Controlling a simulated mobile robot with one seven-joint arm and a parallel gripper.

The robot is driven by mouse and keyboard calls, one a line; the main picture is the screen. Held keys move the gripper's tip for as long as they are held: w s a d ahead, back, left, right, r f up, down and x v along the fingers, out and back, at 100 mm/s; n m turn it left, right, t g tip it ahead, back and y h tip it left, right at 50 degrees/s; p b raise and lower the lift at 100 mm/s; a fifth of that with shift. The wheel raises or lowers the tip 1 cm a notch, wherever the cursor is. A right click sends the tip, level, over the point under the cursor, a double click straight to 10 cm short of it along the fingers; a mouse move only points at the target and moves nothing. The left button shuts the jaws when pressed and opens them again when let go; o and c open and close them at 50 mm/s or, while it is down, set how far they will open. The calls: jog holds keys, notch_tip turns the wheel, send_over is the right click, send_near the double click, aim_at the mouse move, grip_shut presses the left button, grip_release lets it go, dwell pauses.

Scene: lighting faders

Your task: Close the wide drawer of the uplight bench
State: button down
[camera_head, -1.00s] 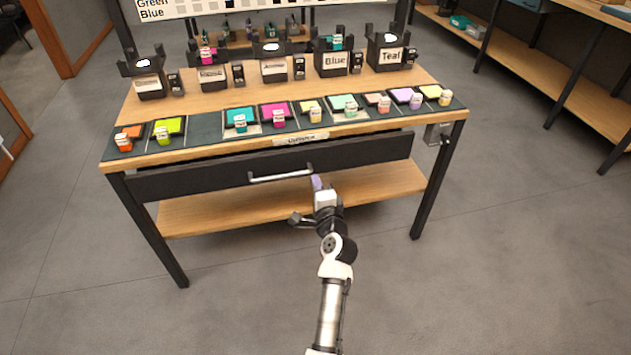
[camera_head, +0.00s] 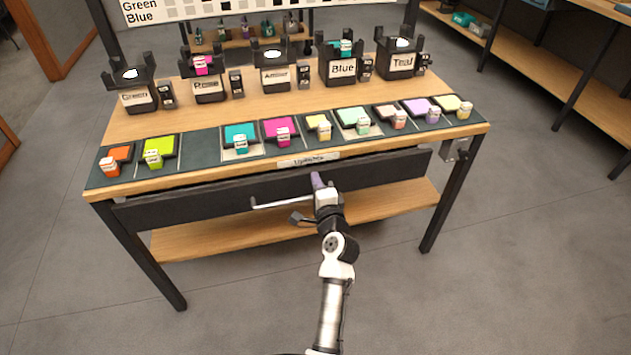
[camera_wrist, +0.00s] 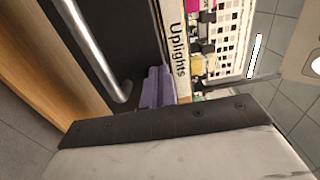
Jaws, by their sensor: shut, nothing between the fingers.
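The wide drawer (camera_head: 200,203) has a dark front below the top of the uplight bench (camera_head: 110,190). It looks nearly in line with the bench edge; a small gap is hard to judge. Its silver bar handle (camera_head: 280,203) also shows in the wrist view (camera_wrist: 88,40). My gripper (camera_head: 318,181) is shut and empty, with its purple fingers at the drawer front near the handle's right end. In the wrist view the purple fingers (camera_wrist: 158,88) lie beside the handle's end, in front of the dark panel. I cannot tell whether they touch it.
Coloured gel tiles and small bottles (camera_head: 240,143) line the bench's front edge. Several labelled black holders (camera_head: 342,66) stand behind them. A wooden lower shelf (camera_head: 215,234) lies under the drawer. A grey box (camera_head: 455,150) hangs at the bench's right end. The floor in front is clear.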

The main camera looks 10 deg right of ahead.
jog(key=shift+w, duration=1.2)
jog(key=shift+s, duration=0.1)
